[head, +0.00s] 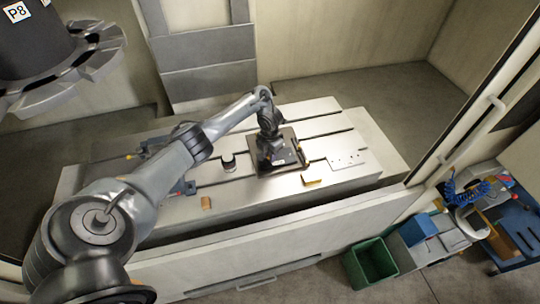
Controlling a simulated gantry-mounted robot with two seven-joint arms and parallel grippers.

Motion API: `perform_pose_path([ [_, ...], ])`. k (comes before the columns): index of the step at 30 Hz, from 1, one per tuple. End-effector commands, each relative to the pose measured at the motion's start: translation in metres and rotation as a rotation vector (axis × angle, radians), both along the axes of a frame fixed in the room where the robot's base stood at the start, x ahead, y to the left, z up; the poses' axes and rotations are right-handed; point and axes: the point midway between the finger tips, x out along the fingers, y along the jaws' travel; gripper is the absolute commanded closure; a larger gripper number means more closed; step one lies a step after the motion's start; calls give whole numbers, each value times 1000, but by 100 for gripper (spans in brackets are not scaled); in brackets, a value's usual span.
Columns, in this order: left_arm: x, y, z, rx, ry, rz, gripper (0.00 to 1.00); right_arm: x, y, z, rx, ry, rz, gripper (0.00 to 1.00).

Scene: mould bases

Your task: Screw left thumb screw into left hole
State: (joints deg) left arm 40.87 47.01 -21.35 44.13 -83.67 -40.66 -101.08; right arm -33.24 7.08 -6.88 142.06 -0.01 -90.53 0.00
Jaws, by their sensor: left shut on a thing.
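The dark mould base (288,138) lies on the slotted metal table, a little right of the picture's middle. My left gripper (269,160) points down over the left part of the mould base. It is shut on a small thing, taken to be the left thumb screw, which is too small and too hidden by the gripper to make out. The left hole is hidden under the gripper. I cannot tell whether the screw touches the hole. My right gripper is not in view.
A black and white cylinder (229,163) stands left of the base. A yellowish block (312,182) and a pale plate with holes (347,160) lie to its right. A brown block (206,203) is near the table's front edge. Green bin (372,263) stands on the floor.

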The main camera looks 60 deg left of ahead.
Motion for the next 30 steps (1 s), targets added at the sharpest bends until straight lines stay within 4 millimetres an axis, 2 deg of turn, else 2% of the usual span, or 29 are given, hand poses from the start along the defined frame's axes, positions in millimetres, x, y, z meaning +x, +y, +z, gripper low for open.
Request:
perform_pose_path([
  [7,0,1,-1,3,1,-35,100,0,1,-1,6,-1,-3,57],
  [16,0,0,-1,3,0,-330,100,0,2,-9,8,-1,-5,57],
  [23,0,0,-1,1,0,-346,100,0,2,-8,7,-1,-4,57],
  [24,0,0,-1,1,0,-346,75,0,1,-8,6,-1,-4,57],
  [30,0,0,0,0,0,-345,46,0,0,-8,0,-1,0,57],
])
